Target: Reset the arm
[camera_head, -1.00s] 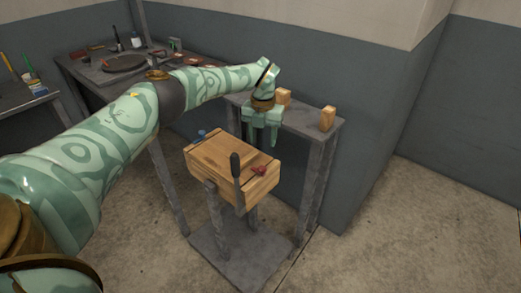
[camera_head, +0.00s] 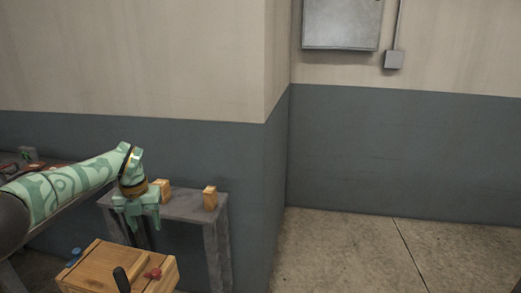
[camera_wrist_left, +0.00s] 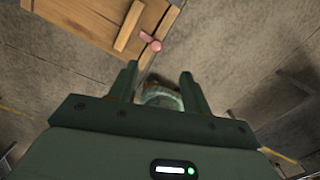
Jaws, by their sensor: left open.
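My left arm (camera_head: 75,188) comes in from the left, patterned in light and dark green. Its gripper (camera_head: 140,226) points down behind the wooden box and in front of the small grey table. In the left wrist view the gripper (camera_wrist_left: 158,85) has its two fingers apart, with nothing held between them. A rounded greenish object shows beyond the fingers there, and I cannot tell what it is. My right gripper is not in view.
A wooden box (camera_head: 95,262) with a red knob (camera_head: 153,273) and dark handle stands lower left. Wooden blocks (camera_head: 210,198) stand on the grey table (camera_head: 185,205). A wall corner rises right of it. The floor (camera_head: 340,250) at right is clear.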

